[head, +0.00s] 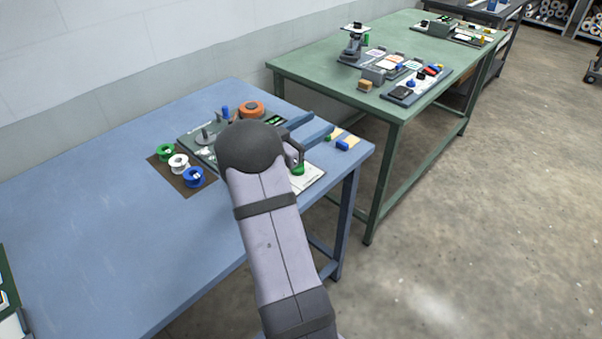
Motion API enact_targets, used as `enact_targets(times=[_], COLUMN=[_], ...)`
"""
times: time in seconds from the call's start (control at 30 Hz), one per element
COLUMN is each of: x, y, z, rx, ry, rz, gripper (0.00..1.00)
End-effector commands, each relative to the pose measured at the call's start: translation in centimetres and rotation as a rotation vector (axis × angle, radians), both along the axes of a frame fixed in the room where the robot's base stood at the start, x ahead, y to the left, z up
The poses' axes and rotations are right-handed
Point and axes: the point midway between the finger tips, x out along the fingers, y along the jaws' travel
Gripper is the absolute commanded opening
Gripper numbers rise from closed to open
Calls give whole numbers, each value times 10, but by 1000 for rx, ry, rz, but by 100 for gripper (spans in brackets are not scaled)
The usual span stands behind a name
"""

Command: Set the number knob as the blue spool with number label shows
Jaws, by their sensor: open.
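The blue spool (194,178) lies on a brown mat on the blue table, with a small white label on top. The label's number is too small to read. My gripper (322,121) is open above the right part of the table, its two blue-grey fingers apart and pointing to the upper right, with nothing seen between them. My arm covers much of the panel (190,141) on the table. A green knob-like part (298,169) shows just right of my wrist. I cannot tell which part is the number knob; it may be hidden.
A white spool (179,163) and a green spool (165,152) share the mat. An orange spool (251,109) and a blue post (225,112) stand behind my wrist. Small blocks (342,145) lie near the right edge. A green table (330,82) stands behind.

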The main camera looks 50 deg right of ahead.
Motion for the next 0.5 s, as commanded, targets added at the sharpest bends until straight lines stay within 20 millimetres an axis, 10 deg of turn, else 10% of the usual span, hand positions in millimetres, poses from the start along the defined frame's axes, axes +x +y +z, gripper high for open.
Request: enact_targets(times=[0.5], x=[-17], y=[-62], z=[32], rx=[-335], ry=[52], rz=[464], gripper=[50])
